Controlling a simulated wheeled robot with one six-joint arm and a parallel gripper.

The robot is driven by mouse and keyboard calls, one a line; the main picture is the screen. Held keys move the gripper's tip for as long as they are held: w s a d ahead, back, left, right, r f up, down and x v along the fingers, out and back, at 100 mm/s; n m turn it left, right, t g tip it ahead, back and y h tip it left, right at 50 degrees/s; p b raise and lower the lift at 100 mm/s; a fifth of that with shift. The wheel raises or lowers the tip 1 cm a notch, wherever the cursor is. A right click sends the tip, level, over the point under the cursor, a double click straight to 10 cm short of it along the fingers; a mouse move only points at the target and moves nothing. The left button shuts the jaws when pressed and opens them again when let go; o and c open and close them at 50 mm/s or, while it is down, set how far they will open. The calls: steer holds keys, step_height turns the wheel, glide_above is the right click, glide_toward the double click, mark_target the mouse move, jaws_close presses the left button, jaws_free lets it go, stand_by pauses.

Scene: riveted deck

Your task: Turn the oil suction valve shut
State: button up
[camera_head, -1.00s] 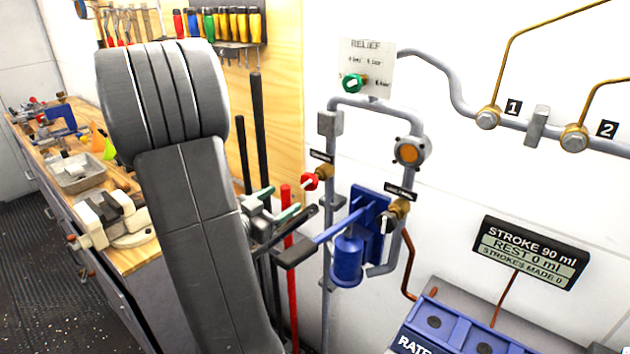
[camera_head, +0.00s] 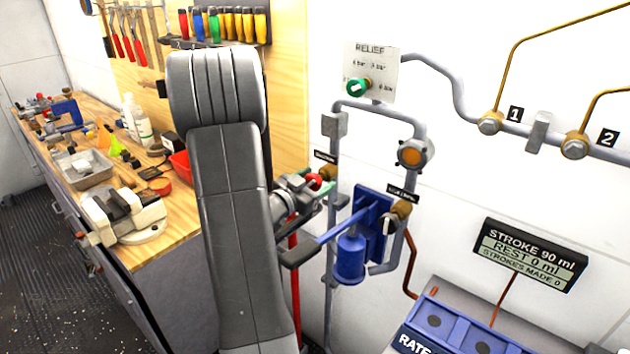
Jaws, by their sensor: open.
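A valve with a red knob (camera_head: 314,181) sits on the left riser pipe, with a brass body (camera_head: 328,173) and a small dark label (camera_head: 325,157) above it. A second brass valve (camera_head: 402,208) sits on the right pipe under another dark label (camera_head: 402,194). I cannot read either label, so I cannot tell which one is oil suction. My gripper (camera_head: 315,193) is open, with its teal-tipped fingers at the red knob, partly covering it. I cannot tell whether they touch the knob. My grey arm link hides the wall behind it.
A blue hand pump (camera_head: 350,257) with a long lever (camera_head: 335,231) stands close to the right of my gripper. A relief dial with a green knob (camera_head: 358,88) is above. A stroke display (camera_head: 528,254) is at right.

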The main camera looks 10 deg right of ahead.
steer(key=shift+c, duration=0.5)
steer(key=c, duration=0.9)
steer(key=shift+f+m+b, duration=0.1)
steer(key=shift+m+b, duration=0.3)
steer(key=shift+b, duration=0.25)
steer(key=shift+f+m+b, duration=0.1)
steer(key=shift+m+b, duration=0.5)
steer(key=shift+b, duration=0.35)
steer(key=m+b, duration=0.2)
steer(key=b, duration=0.1)
steer(key=shift+f, duration=0.1)
steer(key=m+b, duration=0.5)
steer(key=shift+r, duration=0.25)
steer(key=shift+m+b, duration=0.3)
steer(key=shift+b, duration=0.05)
